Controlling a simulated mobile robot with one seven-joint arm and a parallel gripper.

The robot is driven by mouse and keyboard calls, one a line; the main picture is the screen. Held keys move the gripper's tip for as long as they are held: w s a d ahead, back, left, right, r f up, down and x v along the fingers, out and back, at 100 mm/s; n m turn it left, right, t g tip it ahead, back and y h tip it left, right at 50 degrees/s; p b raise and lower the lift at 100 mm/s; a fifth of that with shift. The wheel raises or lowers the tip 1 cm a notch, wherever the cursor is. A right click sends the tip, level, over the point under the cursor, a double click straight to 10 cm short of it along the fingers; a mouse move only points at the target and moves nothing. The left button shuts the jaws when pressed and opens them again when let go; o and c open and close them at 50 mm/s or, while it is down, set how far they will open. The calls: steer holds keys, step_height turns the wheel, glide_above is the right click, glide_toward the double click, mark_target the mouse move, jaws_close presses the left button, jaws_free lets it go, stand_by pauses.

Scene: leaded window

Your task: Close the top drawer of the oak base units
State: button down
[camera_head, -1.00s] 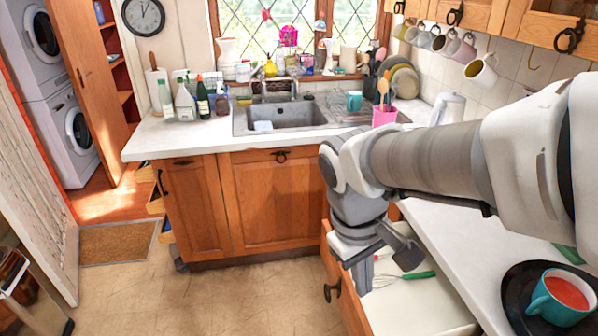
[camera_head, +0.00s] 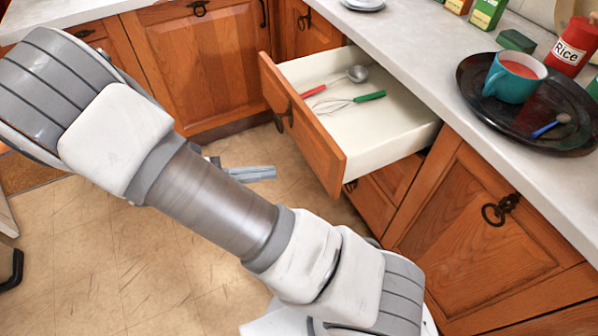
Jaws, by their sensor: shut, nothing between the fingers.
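The top drawer (camera_head: 304,130) of the oak base units is pulled well out from under the worktop, in the middle of the view. Its oak front faces left and carries a dark ring handle (camera_head: 284,118). Inside lie a ladle with a red handle (camera_head: 336,81) and a whisk with a green handle (camera_head: 350,102). My gripper (camera_head: 250,173) shows only in part, as grey pieces beyond my forearm. It is left of the drawer front, apart from it in the picture, and looks shut and empty.
The worktop (camera_head: 420,60) runs above the drawer. A black tray (camera_head: 480,112) on it carries a teal mug (camera_head: 514,78) and a blue spoon (camera_head: 548,128). A red rice canister (camera_head: 572,46) stands behind. Closed oak cupboards (camera_head: 480,230) flank the drawer. Floor (camera_head: 130,260) is open at left.

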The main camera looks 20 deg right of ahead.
mark_target(321, 161)
step_height(321, 161, down, 5)
steer(key=a+n+t+h+b, duration=0.2)
steer(key=a+n+h, duration=0.1)
steer(key=d+b, duration=0.1)
steer(key=d, duration=0.3)
steer(key=w+d+b, duration=0.1)
steer(key=d, duration=0.4)
steer(key=d+b, duration=0.1)
steer(key=d, duration=0.4)
steer(key=shift+w+d, duration=0.2)
